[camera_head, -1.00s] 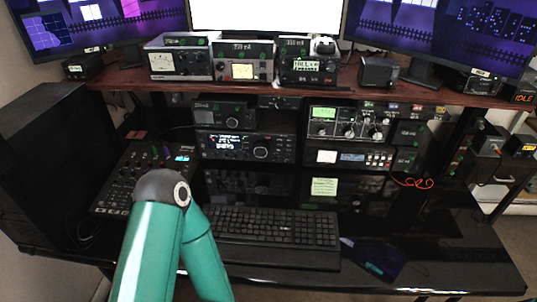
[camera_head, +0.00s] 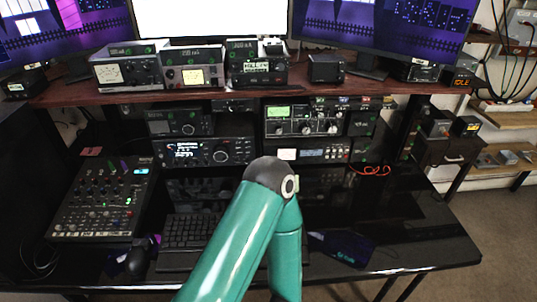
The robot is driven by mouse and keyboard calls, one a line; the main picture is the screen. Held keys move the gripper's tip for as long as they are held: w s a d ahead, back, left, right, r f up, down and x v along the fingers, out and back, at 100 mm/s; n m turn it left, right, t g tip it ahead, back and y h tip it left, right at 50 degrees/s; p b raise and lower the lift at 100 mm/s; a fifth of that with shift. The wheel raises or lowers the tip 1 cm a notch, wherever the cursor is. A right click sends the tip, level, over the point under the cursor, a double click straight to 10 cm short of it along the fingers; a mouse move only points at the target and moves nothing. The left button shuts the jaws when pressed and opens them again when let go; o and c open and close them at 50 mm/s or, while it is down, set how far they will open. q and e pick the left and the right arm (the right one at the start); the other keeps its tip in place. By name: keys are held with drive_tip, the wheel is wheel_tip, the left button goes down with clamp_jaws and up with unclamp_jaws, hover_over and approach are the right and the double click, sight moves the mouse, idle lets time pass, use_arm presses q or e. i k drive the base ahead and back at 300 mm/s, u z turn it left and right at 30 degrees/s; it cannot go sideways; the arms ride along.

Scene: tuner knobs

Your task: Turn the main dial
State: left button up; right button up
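A black radio (camera_head: 203,152) with a lit display stands on the lower shelf at centre left. A round dial (camera_head: 220,156), its largest knob, sits right of the display and looks like the main dial. A teal link of one of my arms rises from the bottom centre to a dark elbow joint, below and right of that radio. A second teal link runs back down from the elbow. Neither gripper shows, and nothing is seen touching the dial.
A smaller radio (camera_head: 180,122) sits above it, and a receiver with several knobs (camera_head: 303,120) to the right. A mixer (camera_head: 103,200) lies at left. My arm partly hides the keyboard (camera_head: 188,232). A mouse (camera_head: 137,258) lies left of it. The desk at right is mostly clear.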

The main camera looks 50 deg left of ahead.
sight(220, 153)
drive_tip(key=z, duration=0.55)
drive_tip(key=k, duration=0.45)
drive_tip(key=u, duration=3.65)
drive_tip(key=k, duration=0.1)
drive_tip(key=z, duration=1.95)
